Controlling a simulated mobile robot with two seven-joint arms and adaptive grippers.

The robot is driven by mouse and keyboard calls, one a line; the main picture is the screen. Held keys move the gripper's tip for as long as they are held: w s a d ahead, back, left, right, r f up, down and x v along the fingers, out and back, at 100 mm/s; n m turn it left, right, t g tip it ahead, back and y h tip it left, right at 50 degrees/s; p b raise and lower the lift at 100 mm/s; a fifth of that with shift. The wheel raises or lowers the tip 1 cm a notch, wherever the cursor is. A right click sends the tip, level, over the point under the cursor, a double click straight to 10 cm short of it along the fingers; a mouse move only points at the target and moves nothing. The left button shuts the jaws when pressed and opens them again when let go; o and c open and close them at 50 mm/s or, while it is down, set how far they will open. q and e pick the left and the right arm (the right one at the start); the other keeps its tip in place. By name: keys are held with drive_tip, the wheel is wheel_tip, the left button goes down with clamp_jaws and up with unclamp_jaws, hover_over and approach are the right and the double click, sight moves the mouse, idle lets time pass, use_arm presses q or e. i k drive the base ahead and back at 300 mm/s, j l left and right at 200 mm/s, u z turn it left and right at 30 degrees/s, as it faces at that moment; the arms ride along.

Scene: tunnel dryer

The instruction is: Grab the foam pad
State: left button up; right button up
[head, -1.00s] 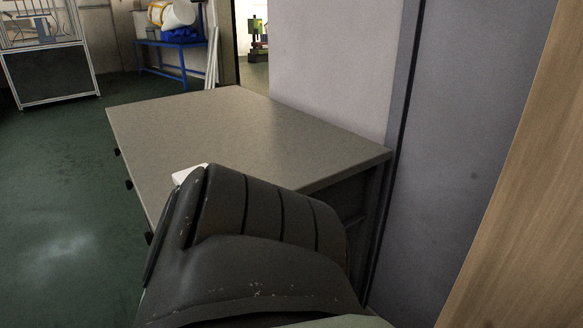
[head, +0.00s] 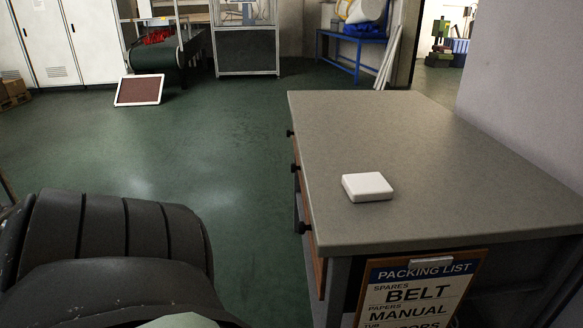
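A small white block with rounded edges, which looks like the foam pad (head: 367,187), lies flat on the grey top of a workbench (head: 430,140). It is near the left edge of the top, towards the front, and nothing touches it. No gripper fingers show in the head view, so neither of my grippers can be placed relative to the pad.
A packing list sign (head: 420,290) hangs on the bench's front. Dark drawer knobs (head: 306,228) stick out on its left side. A wall (head: 525,100) borders the bench at right. Green floor (head: 210,150) is open to the left. A framed panel (head: 140,90) stands farther back.

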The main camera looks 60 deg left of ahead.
sight(366, 187)
drive_tip(key=l+u, duration=0.1)
drive_tip(key=u, duration=0.4)
drive_tip(key=l+u, duration=0.1)
drive_tip(key=u, duration=0.35)
drive_tip(key=l+u, duration=0.1)
drive_tip(key=u, duration=0.4)
